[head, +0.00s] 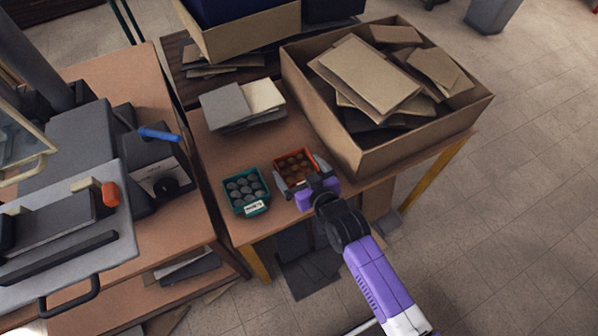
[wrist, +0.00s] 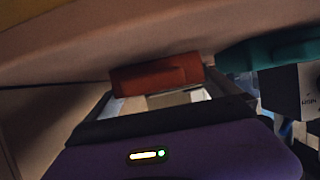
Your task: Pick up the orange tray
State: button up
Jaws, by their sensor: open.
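The orange tray (head: 290,155) sits on the wooden table near its front edge, with several round brown items in it. My gripper (head: 303,178) is open at the tray's near side, with one finger toward each side of it. In the wrist view, the orange tray (wrist: 155,78) lies just ahead of the open fingers (wrist: 155,100), its side wall facing me. I cannot tell whether the fingers touch it.
A teal tray (head: 247,206) with dark round items stands just left of the orange one; it also shows in the wrist view (wrist: 265,50). A large cardboard box (head: 372,160) stands close behind on the right. Stacked covers (head: 225,108) lie at the back left.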

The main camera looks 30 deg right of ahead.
jog(key=shift+c, duration=0.2)
jog(key=c, duration=1.1)
jog(key=shift+r, duration=0.1)
